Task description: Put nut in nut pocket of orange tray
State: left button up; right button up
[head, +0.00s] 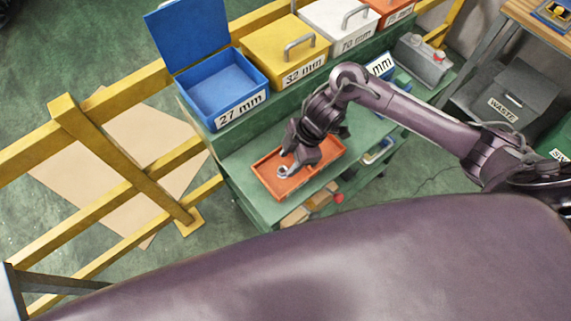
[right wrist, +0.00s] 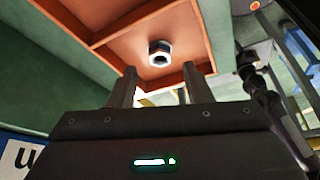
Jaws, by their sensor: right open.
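The orange tray (head: 266,174) lies on the green bench shelf, and its walls and dividers show in the right wrist view (right wrist: 112,27). A silver hex nut (right wrist: 159,53) with a dark hole appears inside one tray compartment in the right wrist view. In the head view the nut (head: 283,172) is small, right at my right gripper. My right gripper (right wrist: 158,82) is open, with its two fingers apart and the nut beyond their tips, not between them. I cannot tell whether the nut touches the tray floor. My left gripper is not in view.
An open blue 27 mm box (head: 222,92), a closed yellow 32 mm box (head: 285,50) and a white 70 mm box (head: 340,25) stand on the raised ledge behind the tray. Yellow rails (head: 120,175) run at the left. A grey waste bin (head: 505,100) stands at the right.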

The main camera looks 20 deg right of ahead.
jog(key=v, duration=0.8)
jog(key=shift+d+r, duration=0.2)
jog(key=shift+r, duration=0.05)
jog(key=shift+s, duration=0.1)
